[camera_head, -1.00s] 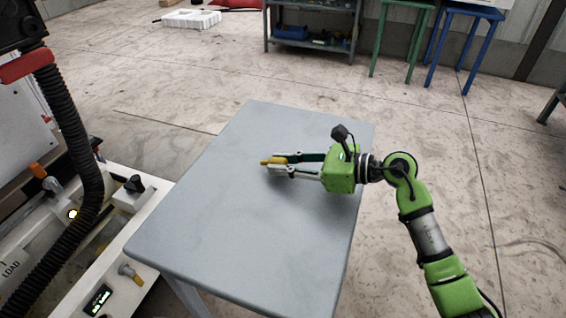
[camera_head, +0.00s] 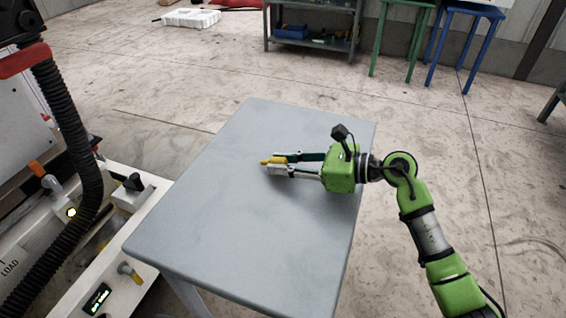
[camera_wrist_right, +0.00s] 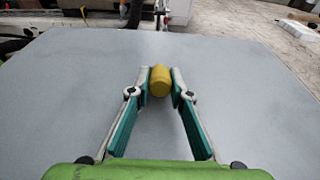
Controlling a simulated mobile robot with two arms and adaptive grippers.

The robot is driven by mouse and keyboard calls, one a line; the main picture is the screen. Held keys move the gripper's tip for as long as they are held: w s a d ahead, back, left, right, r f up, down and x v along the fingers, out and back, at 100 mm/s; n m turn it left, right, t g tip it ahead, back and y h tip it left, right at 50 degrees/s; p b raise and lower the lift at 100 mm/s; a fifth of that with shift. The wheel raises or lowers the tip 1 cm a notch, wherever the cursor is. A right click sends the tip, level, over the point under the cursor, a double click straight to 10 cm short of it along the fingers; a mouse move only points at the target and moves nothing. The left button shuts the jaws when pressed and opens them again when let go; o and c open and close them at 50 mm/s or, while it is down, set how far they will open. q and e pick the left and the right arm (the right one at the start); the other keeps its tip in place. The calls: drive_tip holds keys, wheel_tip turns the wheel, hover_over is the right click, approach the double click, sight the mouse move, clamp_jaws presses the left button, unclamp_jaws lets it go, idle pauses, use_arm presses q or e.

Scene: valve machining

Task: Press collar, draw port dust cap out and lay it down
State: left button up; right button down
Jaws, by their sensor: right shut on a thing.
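A yellow dust cap (camera_head: 272,161) is between the fingertips of my right gripper (camera_head: 279,164), low over the grey table. In the right wrist view the yellow cap (camera_wrist_right: 160,81) sits between the two fingertips (camera_wrist_right: 160,84), with both pads against its sides. I cannot tell whether the cap touches the tabletop. On the machine at the left, an orange-tipped fitting (camera_head: 37,168) and a yellow-tipped fitting (camera_head: 130,273) stick out; I cannot tell which one is the port with the collar. My left gripper is not in view.
The grey table (camera_head: 210,240) is otherwise bare, with free room all around the cap. The white machine (camera_head: 155,190) with a black corrugated hose (camera_head: 72,130) stands close to the table's left edge. A shelf (camera_head: 312,42) and stools stand far back.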

idle(0.5)
drive_tip(key=c, duration=1.8)
unclamp_jaws()
drive_tip(key=shift+o, duration=0.2)
drive_tip(key=v, duration=1.2)
drive_tip(key=shift+f, duration=0.1)
